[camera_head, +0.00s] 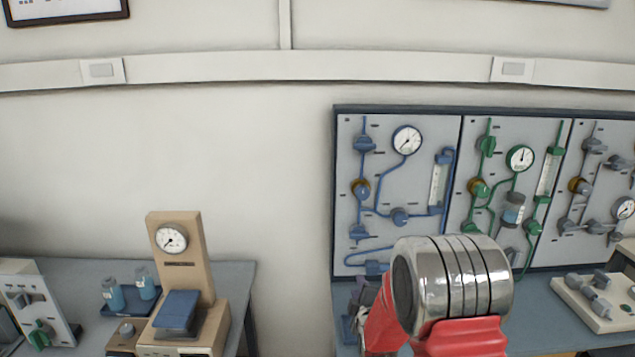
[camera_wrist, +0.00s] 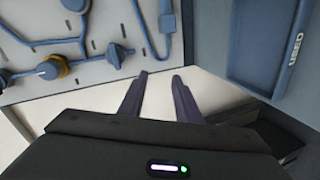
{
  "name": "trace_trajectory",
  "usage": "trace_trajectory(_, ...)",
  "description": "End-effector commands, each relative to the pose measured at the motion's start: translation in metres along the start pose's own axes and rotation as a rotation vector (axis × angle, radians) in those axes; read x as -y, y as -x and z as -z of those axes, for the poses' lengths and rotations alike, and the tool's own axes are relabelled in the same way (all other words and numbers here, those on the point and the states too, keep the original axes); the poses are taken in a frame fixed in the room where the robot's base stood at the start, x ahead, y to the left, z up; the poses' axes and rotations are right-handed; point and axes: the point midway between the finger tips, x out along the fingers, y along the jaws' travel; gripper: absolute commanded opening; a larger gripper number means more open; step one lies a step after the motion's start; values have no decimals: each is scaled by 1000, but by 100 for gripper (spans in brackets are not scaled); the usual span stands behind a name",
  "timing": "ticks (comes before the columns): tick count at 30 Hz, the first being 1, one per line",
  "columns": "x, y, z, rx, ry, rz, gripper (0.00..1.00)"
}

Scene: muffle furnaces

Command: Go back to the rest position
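My gripper (camera_wrist: 160,76) shows in the wrist view with its two dark fingers apart and nothing between them. A pale surface lies behind the fingertips. The blue-piped section of the panel (camera_wrist: 110,75) fills the upper left of that view, and a blue tray marked USED (camera_wrist: 235,78) is at the right. In the head view my red and silver arm stands in front of the panel's lower part. It hides most of my gripper there, so the fingers cannot be made out.
The wall panel (camera_head: 425,245) carries blue, green and grey piping with gauges. A grey block of fittings (camera_head: 597,300) lies on the right bench. A beige gauge stand (camera_head: 192,250) and blue bottles (camera_head: 114,295) stand on the left bench (camera_head: 237,275). A gap separates the benches.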

Motion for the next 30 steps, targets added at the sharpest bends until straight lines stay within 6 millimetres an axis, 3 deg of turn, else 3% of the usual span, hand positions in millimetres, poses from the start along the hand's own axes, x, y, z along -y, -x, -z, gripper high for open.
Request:
trace_trajectory(3, 41, 10, -11, 51, -131, 154, 30)
trace_trajectory(6, 61, 25, -16, 103, -238, 262, 30)
trace_trajectory(12, 80, 66, -22, 228, -441, 436, 30)
trace_trajectory(20, 77, 136, -22, 417, -672, 595, 30)
trace_trajectory(30, 55, 230, -19, 638, -886, 696, 30)
